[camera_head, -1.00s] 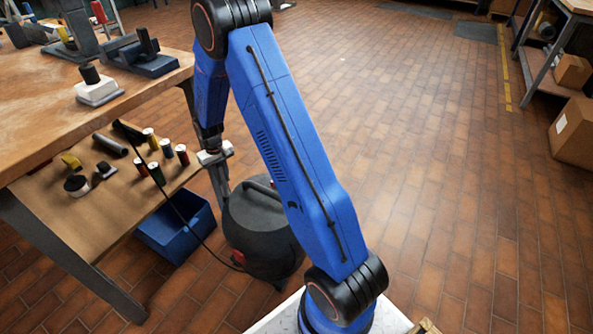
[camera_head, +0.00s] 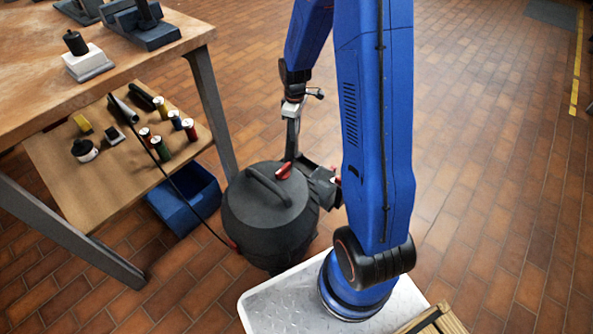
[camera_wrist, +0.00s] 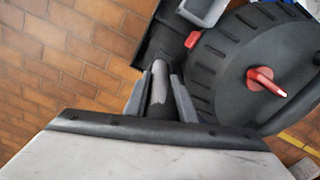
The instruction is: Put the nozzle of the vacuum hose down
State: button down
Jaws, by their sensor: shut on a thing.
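My gripper (camera_wrist: 158,88) is shut on the hose nozzle (camera_wrist: 158,82), a dark grey tube between the two fingers in the wrist view. In the head view my gripper (camera_head: 291,135) points down just behind the black vacuum cleaner (camera_head: 265,215), near its top edge. The vacuum stands on the floor with a curved handle and a red part on top. In the wrist view its round ribbed body (camera_wrist: 222,68) with a red knob is right of the nozzle. A dark holder-like part (camera_wrist: 155,38) lies just beyond the nozzle tip; whether they touch is unclear.
A workbench (camera_head: 120,75) stands at left, with a lower shelf (camera_head: 95,185) holding several small cans and tools. A blue bin (camera_head: 185,200) is under it. A black cable runs from the bench to the vacuum.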

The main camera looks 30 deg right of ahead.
aim_at(297, 153)
jog(key=shift+n, duration=0.3)
jog(key=shift+s+d+f, duration=0.1)
jog(key=shift+s+f, duration=0.05)
jog(key=shift+f, duration=1.45)
jog(key=shift+s+f, duration=0.15)
jog(key=shift+f, duration=1.45)
jog(key=shift+s+d+f, duration=0.1)
jog(key=shift+s+f, duration=0.05)
jog(key=shift+f, duration=1.6)
jog(key=c, duration=1.5)
grip_release()
